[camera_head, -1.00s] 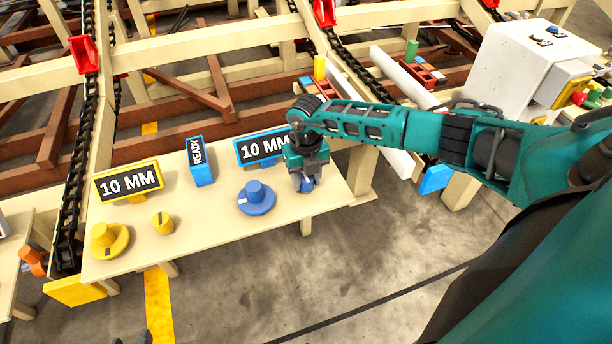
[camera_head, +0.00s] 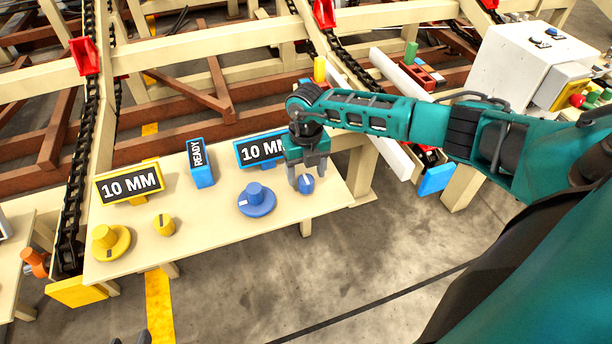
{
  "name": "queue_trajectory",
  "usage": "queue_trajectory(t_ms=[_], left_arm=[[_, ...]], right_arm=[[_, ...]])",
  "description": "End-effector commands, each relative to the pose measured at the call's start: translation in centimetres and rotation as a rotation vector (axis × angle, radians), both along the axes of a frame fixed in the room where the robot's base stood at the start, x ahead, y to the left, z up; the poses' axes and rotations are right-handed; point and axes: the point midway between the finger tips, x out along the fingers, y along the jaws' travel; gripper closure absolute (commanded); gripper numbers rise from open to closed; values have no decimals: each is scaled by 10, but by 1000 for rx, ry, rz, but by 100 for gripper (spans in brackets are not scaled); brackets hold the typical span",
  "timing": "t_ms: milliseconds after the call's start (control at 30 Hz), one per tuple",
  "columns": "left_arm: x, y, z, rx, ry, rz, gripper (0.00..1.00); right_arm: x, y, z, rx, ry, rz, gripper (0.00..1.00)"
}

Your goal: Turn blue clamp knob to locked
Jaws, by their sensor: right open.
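The small blue clamp knob (camera_head: 306,184) stands on the right part of the cream panel table (camera_head: 215,237). A dark mark shows on its top; I cannot tell which setting it marks. My right gripper (camera_head: 308,172) is open, its fingers pointing down just above and behind the knob. The fingers look clear of it, with nothing between them. A larger blue dial (camera_head: 256,199) sits to the left of the knob. Small dark shapes at the bottom left edge may be my left gripper; its jaws cannot be made out.
A blue-framed "10 MM" display (camera_head: 262,149) stands behind the blue dial, partly hidden by my right gripper. A blue "READY" sign (camera_head: 200,163), a yellow "10 MM" display (camera_head: 129,184), a yellow dial (camera_head: 109,241) and a small yellow knob (camera_head: 163,224) are further left.

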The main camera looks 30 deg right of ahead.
Motion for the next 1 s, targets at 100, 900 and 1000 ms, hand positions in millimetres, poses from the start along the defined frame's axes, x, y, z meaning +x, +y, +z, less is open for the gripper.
queue_trajectory(t_ms=[100, 900, 1000], left_arm=[[-2, 3, 2, 6, 8, 4, 57], [-5, 10, 0, 20, 11, 15, 57], [-5, 9, 1, 19, 11, 14, 57]], right_arm=[[1, -1, 32, 0, -5, 0, 33], [0, -1, 97, -1, 0, -2, 33], [0, 0, 97, -1, 0, -2, 33]])
